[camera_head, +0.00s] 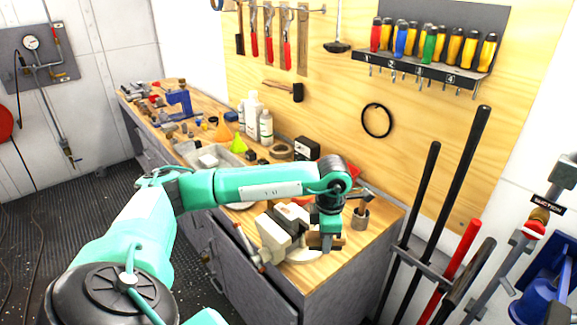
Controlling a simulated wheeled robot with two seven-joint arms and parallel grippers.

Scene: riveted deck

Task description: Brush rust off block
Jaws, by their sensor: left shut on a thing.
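My left arm reaches across from the left, and its gripper (325,243) points down over the near end of the workbench. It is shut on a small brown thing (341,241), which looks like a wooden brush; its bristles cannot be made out. A beige bench vise (273,238) stands just left of the gripper. A block in its jaws is not clear to see, as the gripper and arm cover part of this area. My right gripper is not in view.
Long-handled tools (412,200) stand at the right. Screwdrivers (429,45) hang on the wall panel.

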